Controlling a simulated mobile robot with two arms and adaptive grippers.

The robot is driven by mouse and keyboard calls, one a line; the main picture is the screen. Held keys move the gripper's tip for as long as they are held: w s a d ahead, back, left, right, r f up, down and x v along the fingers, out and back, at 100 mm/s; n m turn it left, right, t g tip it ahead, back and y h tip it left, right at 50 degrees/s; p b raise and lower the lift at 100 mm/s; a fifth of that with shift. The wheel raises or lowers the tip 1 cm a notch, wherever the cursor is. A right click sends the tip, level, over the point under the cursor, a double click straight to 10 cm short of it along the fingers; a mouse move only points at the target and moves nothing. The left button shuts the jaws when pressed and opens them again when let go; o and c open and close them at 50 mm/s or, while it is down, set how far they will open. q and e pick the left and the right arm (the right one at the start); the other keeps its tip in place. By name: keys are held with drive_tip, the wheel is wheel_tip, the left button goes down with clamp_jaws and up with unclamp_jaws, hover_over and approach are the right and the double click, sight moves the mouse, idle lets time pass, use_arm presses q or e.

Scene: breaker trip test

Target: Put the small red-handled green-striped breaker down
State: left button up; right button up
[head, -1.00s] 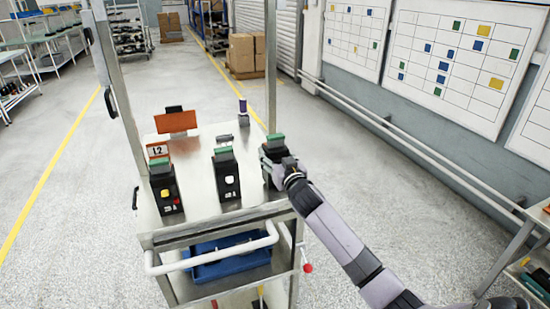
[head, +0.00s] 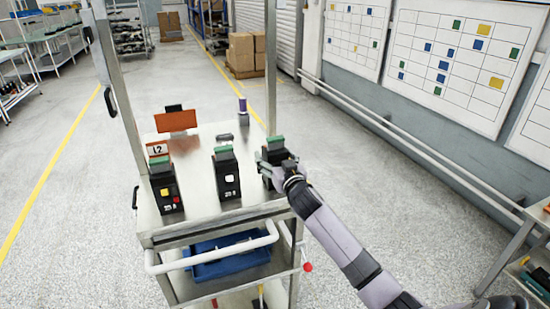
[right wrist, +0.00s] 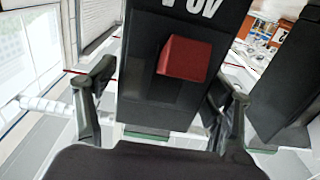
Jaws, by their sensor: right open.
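The small breaker (head: 274,151) is a black block with a green stripe on top. It stands at the right edge of the cart top in the head view. In the right wrist view its dark face (right wrist: 175,95) carries a red square handle (right wrist: 183,58) and white lettering, with green at its base. My right gripper (head: 277,166) is open around it. One finger is on each side in the right wrist view, with a visible gap at the left finger. The underside of the breaker is hidden in the head view. My left gripper is not in view.
Two larger black breaker units with green tops stand on the cart (head: 200,207), one at the left (head: 165,187) and one in the middle (head: 227,175). An orange panel (head: 176,121) and a purple-topped cylinder (head: 243,112) are behind. Metal posts rise from the cart's sides.

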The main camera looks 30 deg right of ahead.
drive_tip(key=shift+r, duration=0.1)
drive_tip(key=shift+s, duration=0.15)
drive_tip(key=b+v, duration=0.2)
drive_tip(key=v, duration=0.9)
drive_tip(key=shift+s+a, duration=0.2)
drive_tip(key=shift+s, duration=0.15)
